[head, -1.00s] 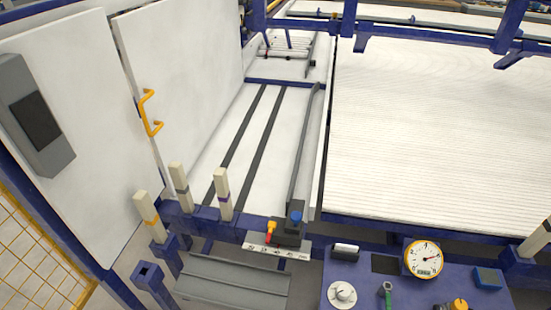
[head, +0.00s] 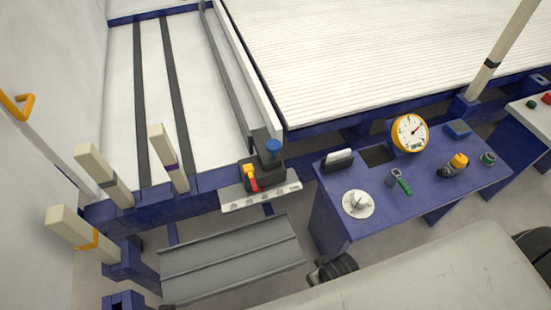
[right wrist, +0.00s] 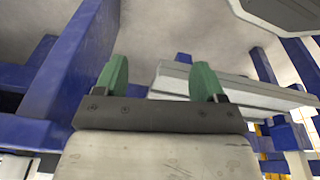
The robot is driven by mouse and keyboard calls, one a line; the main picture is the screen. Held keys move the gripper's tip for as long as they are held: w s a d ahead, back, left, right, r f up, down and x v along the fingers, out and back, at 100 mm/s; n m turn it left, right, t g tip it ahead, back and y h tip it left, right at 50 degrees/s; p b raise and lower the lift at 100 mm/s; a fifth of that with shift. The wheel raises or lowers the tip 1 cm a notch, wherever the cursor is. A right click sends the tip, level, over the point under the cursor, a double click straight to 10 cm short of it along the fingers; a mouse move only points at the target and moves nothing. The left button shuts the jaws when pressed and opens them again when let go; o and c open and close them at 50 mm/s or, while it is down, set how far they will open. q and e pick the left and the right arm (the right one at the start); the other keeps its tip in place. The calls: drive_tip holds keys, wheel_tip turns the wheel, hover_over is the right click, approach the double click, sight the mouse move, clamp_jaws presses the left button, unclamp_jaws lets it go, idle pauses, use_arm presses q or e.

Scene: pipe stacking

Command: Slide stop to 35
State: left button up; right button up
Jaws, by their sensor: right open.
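The stop (head: 264,170) is a dark block on the front rail, at the near end of a long grey bar. It has a blue knob (head: 273,147) on top and a yellow and red pointer (head: 251,178) at its front left. The pointer tip is over the white scale plate (head: 262,196), a little left of its middle; the numbers are too small to read. My right gripper (right wrist: 161,82) shows in the right wrist view, its two green fingers apart with nothing between them. My left gripper is in no view.
A grey sloped tray (head: 230,262) is below the scale. To the right, a blue console (head: 335,215) carries a dial gauge (head: 409,133), a white rotary knob (head: 358,203) and a green-handled item (head: 402,182). Cream posts (head: 168,158) stand left of the stop.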

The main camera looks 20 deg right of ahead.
drive_tip(key=w+d+r+n+t+b, duration=0.1)
drive_tip(key=w+r+n+t+b, duration=0.2)
drive_tip(key=w+r+b, duration=0.35)
drive_tip(key=m+t+y+b, duration=0.3)
drive_tip(key=m+t+y, duration=0.7)
drive_tip(key=m, duration=2.2)
approach(280, 146)
drive_tip(key=w+g+y, duration=0.3)
drive_tip(key=x, duration=0.8)
drive_tip(key=shift+w+a+r, duration=0.15)
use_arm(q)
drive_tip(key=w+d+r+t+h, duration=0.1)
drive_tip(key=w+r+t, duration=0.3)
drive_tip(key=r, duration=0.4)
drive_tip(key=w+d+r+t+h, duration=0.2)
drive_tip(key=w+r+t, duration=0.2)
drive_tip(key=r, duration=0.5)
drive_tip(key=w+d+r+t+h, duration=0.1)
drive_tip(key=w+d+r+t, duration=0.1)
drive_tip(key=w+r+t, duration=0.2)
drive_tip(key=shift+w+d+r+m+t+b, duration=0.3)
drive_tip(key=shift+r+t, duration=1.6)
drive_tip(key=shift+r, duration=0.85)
use_arm(e)
drive_tip(key=shift+w+a, duration=0.4)
drive_tip(key=shift+a, duration=0.05)
